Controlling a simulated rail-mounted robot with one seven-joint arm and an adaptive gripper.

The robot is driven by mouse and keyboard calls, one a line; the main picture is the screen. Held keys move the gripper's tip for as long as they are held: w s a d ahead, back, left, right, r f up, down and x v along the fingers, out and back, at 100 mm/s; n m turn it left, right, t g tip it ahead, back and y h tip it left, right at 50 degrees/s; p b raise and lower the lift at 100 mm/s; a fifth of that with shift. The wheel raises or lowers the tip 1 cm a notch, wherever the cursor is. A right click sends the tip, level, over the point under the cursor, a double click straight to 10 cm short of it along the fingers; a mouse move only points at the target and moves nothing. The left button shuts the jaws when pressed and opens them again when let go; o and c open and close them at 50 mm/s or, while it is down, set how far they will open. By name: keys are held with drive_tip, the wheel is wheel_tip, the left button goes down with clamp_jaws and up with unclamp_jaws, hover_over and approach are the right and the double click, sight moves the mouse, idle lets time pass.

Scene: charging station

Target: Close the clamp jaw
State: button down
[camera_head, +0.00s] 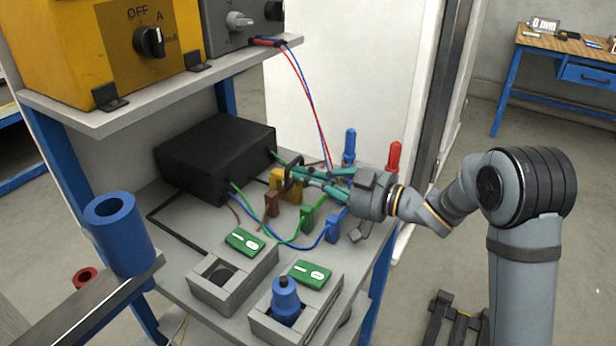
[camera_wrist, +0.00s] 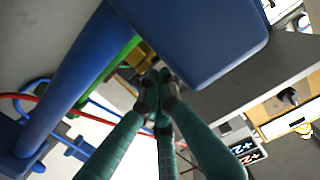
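My gripper (camera_head: 297,176) reaches in from the right over the lower shelf, teal fingers pointing left. In the wrist view my gripper (camera_wrist: 158,84) has its dark fingertips drawn together, with nothing clearly seen between them. A blue clamp-like part (camera_head: 348,145) stands upright just behind my gripper, and a red one (camera_head: 393,158) stands to its right. Large blue parts (camera_wrist: 205,40) show close up in the wrist view; they look like the blue clamp. Which piece is the jaw, and whether my gripper touches it, I cannot tell. A yellow block (camera_head: 289,186) is by my fingertips.
A black box (camera_head: 215,152) with cables stands at the back left. Brown, green (camera_head: 307,217) and blue (camera_head: 338,224) plugs lie below my gripper. Grey holders (camera_head: 232,287) are at the front, one with a blue plug (camera_head: 286,300). Red and blue wires hang behind.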

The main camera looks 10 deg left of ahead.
drive_tip(key=shift+s+d+f, duration=0.1)
drive_tip(key=shift+d+f, duration=0.05)
drive_tip(key=shift+f, duration=0.3)
idle(0.3)
drive_tip(key=shift+d, duration=0.2)
drive_tip(key=v, duration=1.1)
drive_tip(key=shift+s+d+r, duration=0.15)
drive_tip(key=shift+d+r, duration=0.05)
drive_tip(key=shift+r, duration=0.05)
drive_tip(key=x, duration=1.1)
drive_tip(key=shift+a+f, duration=0.1)
drive_tip(key=c, duration=2.5)
unclamp_jaws()
